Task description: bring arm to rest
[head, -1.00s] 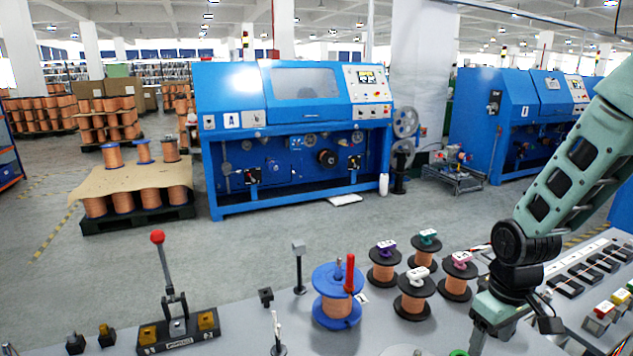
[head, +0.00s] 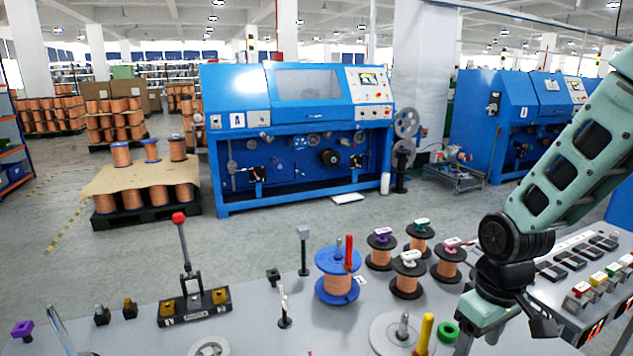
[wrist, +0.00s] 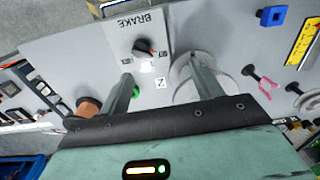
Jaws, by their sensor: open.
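My arm reaches in from the right in the head view, above the right part of the grey workbench (head: 255,325). My gripper (wrist: 160,80) is open, its two fingers apart with nothing between them in the wrist view. In the head view the gripper end is at the lower right and its fingertips are partly out of frame or hidden. Below the fingers in the wrist view lies a plate marked BRAKE with a black knob (wrist: 144,46). A round grey disc (wrist: 178,72) lies behind the right finger.
A blue spool with copper wire (head: 337,285) and several black spools (head: 408,274) stand on the bench. A lever with a red knob (head: 179,218) stands at left. A yellow-handled post (head: 424,334) and green ring (head: 448,332) are near my gripper. A button panel (head: 600,275) is at right.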

